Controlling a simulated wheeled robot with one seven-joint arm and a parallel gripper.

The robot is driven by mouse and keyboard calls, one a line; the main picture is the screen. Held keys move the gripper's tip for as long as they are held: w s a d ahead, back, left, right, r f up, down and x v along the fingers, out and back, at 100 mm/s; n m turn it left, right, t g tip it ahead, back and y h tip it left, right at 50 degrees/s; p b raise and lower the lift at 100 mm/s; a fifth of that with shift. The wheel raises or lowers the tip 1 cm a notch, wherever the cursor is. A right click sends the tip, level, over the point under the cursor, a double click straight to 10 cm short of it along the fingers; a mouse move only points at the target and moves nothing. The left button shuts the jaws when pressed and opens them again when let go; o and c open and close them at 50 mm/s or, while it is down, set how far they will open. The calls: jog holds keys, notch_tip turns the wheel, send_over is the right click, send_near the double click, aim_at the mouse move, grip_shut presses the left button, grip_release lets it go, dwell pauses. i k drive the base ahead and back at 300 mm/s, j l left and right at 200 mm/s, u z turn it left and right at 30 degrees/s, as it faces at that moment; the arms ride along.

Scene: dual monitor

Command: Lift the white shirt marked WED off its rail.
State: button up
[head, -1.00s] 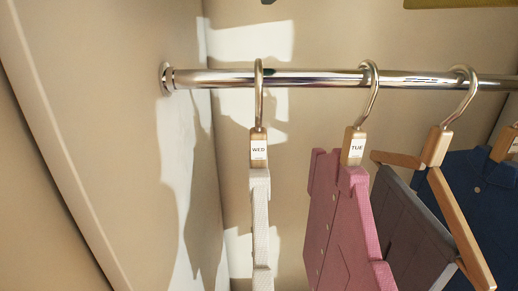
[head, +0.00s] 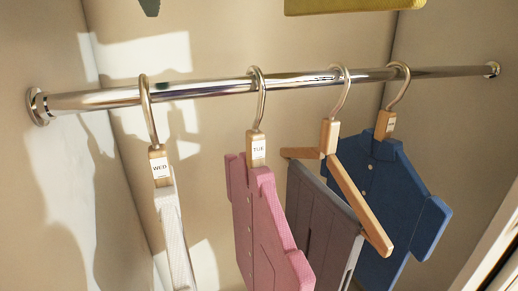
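The white shirt (head: 174,235) hangs edge-on at the left of the head view. Its wooden hanger block carries a label reading WED (head: 160,168). Its metal hook (head: 149,110) is over the chrome rail (head: 200,88), near the rail's left end. The lower part of the shirt runs out of the picture. My gripper is not in view.
A pink shirt (head: 262,225) marked TUE hangs to the right of the white one, with a gap between them. Further right are a grey garment (head: 320,225) on a wooden hanger and a blue shirt (head: 380,200). The closet's left wall (head: 60,200) is close to the white shirt.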

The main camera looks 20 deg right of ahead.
aim_at(166, 201)
jog(key=u, duration=0.45)
jog(key=k+l+u, duration=0.2)
jog(key=k+u, duration=0.15)
jog(key=k+l+z, duration=0.2)
jog(key=k, duration=0.15)
